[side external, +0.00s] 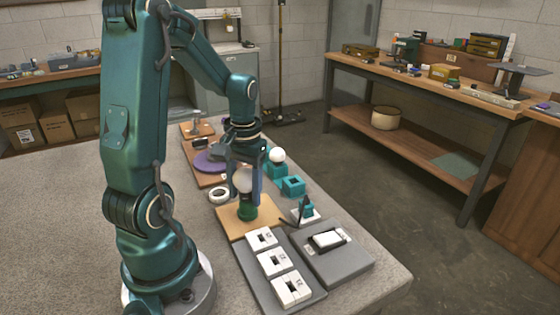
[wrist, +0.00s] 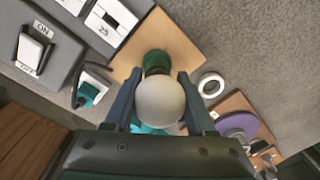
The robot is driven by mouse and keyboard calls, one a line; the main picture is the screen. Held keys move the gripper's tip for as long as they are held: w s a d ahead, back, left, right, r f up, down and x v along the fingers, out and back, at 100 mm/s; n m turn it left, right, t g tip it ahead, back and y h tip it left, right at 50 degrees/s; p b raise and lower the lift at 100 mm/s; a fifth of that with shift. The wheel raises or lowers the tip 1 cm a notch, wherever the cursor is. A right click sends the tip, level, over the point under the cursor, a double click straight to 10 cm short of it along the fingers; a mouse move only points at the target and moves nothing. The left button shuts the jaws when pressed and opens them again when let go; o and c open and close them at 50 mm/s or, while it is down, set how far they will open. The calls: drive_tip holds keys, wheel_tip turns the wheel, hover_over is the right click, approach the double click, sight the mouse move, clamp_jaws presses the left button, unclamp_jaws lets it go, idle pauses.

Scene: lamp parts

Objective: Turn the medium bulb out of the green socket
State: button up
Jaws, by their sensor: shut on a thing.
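A white round bulb (wrist: 160,100) is between the two fingers of my gripper (wrist: 158,98) in the wrist view. In the side view the bulb (side external: 242,180) sits above the green socket (side external: 247,212), with my gripper (side external: 246,178) around it from above. The fingers are shut on the bulb. The green socket also shows in the wrist view (wrist: 156,60), partly behind the bulb. The socket stands on a square wooden board (side external: 262,226). Whether the bulb's base is still inside the socket cannot be told.
A white bulb (side external: 277,155) stands in a teal holder; an empty-looking teal block (side external: 293,186) is beside it. A white ring (side external: 219,195) and a purple disc (side external: 209,162) lie behind the board. A grey panel with white switch blocks (side external: 274,261) and a grey rocker-switch plate (side external: 345,262) lie in front.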

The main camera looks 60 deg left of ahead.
drive_tip(key=shift+n, duration=1.4)
drive_tip(key=shift+n, duration=0.6)
drive_tip(key=n, duration=0.4)
drive_tip(key=shift+r, duration=0.1)
drive_tip(key=shift+n, duration=0.8)
drive_tip(key=n, duration=0.2)
drive_tip(key=shift+w+n, duration=0.1)
drive_tip(key=shift+n, duration=0.2)
drive_tip(key=n, duration=0.3)
drive_tip(key=shift+d+n+h, duration=0.1)
drive_tip(key=shift+n+h, duration=0.2)
drive_tip(key=shift+n, duration=0.1)
